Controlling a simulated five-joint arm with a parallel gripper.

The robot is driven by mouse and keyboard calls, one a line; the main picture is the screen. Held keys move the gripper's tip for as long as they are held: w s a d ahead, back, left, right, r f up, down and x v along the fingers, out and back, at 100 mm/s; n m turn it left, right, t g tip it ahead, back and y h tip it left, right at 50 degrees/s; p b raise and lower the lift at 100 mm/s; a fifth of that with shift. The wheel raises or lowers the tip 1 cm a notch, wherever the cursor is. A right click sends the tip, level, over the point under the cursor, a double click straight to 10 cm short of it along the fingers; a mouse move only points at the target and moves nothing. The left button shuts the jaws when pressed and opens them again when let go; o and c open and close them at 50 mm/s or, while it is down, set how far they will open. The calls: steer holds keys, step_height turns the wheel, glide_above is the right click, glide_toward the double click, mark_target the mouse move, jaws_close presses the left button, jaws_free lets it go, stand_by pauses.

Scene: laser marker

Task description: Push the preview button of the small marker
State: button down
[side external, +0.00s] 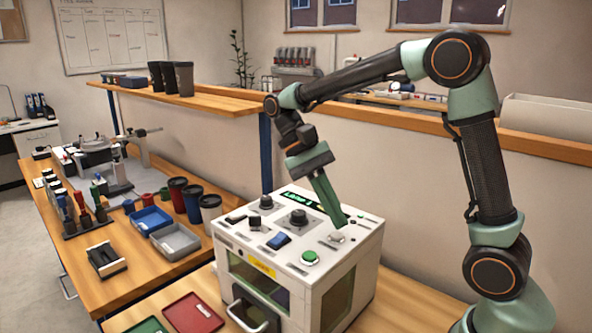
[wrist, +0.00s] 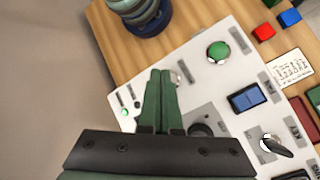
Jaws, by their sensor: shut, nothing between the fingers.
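The small marker (side external: 325,283) is a white box with a sloping control panel on top. A round pale button (side external: 336,237) sits near the panel's right edge, and it shows partly beside my fingertips in the wrist view (wrist: 178,78). A larger green button (side external: 310,257) is nearer the front; it also shows in the wrist view (wrist: 218,50). Labels are too small to read, so I cannot tell which is the preview button. My gripper (side external: 343,224) is shut and empty, its green fingers pointing down over the panel just behind the pale button. Contact cannot be told.
The panel also holds a blue rocker switch (side external: 278,240), a black knob (side external: 298,218) and a lit green display (side external: 299,197). Red (side external: 193,312) and green trays lie in front. Blue (side external: 151,219) and grey bins and several cups stand left. A shelf (side external: 190,103) runs behind.

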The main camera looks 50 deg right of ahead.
mark_target(335, 232)
steer(key=shift+f, duration=0.1)
steer(key=shift+d+f, duration=0.1)
steer(key=shift+f, duration=0.45)
stand_by(0.7)
steer(key=shift+r, duration=0.65)
steer(key=shift+r, duration=0.1)
steer(key=shift+r, duration=2.95)
